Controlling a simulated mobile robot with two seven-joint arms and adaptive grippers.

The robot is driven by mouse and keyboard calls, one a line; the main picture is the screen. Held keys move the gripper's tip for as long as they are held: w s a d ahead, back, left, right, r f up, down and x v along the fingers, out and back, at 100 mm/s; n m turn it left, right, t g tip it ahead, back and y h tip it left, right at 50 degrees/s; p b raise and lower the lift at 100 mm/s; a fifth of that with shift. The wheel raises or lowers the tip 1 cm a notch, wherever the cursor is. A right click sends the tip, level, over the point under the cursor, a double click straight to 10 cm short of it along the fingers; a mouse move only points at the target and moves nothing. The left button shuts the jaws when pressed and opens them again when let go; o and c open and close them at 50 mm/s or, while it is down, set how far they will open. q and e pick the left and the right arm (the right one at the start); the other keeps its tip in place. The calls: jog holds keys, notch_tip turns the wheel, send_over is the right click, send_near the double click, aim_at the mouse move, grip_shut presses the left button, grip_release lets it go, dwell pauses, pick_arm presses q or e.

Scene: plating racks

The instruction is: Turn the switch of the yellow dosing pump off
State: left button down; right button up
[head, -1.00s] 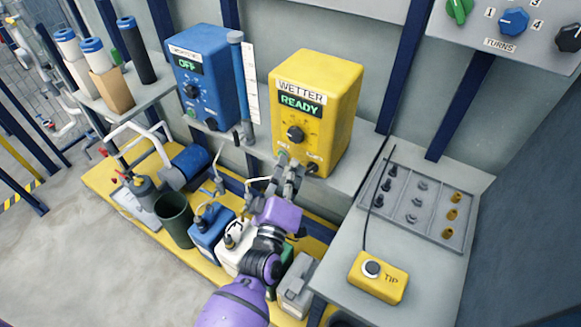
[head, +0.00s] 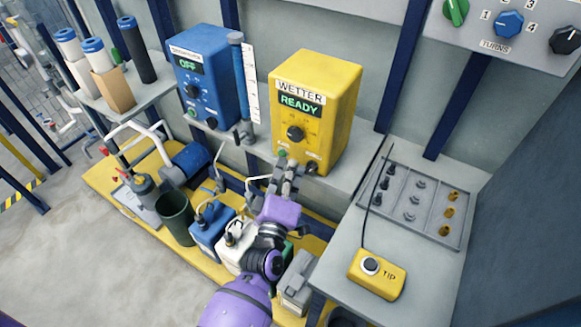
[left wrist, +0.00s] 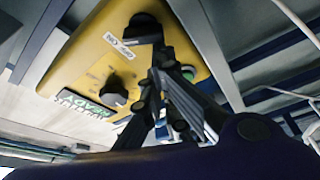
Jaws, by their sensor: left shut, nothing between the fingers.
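The yellow dosing pump (head: 340,95) stands on the grey ledge, labelled WETTER, with its display (head: 300,104) lit green and reading READY. A round black dial (head: 295,133) sits mid-front; it also shows in the left wrist view (left wrist: 115,92). Low on the front are a small green button (head: 282,153) and a dark knob or switch (head: 311,169) at the right, near a small label too small to read. My left gripper (head: 288,167) is shut and empty, just in front of the pump's lower front, between these two. Whether it touches the pump, I cannot tell.
A blue pump (head: 205,75) reading OFF stands to the left. Bottles and canisters (head: 212,230) stand on the yellow platform below. At right, a grey bench holds a parts tray (head: 410,205) and a yellow TIP box (head: 378,275). A knob panel (head: 510,40) is above.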

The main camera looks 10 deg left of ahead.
pick_arm(q)
jog(key=shift+f+n+g+p, duration=0.2)
jog(key=shift+n+g+p, duration=0.15)
jog(key=shift+n, duration=0.55)
jog(key=shift+w+f+n+p, duration=0.1)
jog(key=shift+f+n+p, duration=0.2)
jog(key=shift+n, duration=0.6)
jog(key=shift+f+n+g, duration=0.15)
jog(key=shift+n+g, duration=0.2)
jog(key=shift+n, duration=0.15)
jog(key=shift+d+f+n+g+p, duration=0.25)
jog(key=shift+f+n+p, duration=0.1)
jog(key=shift+f+n, duration=0.25)
jog(key=shift+d+f+n+g+p, duration=0.1)
jog(key=shift+f+n+g+p, duration=0.25)
jog(key=shift+n, duration=0.35)
pick_arm(e)
jog(key=shift+w+r, duration=0.25)
jog(key=shift+r, duration=0.55)
jog(key=shift+w+r, duration=0.2)
jog(key=shift+r, duration=0.55)
pick_arm(q)
jog(key=shift+s+f, duration=0.1)
jog(key=shift+s, duration=0.1)
pick_arm(e)
jog(key=shift+w+r+t, duration=0.1)
jog(key=shift+w+t, duration=0.2)
jog(key=shift+w, duration=0.05)
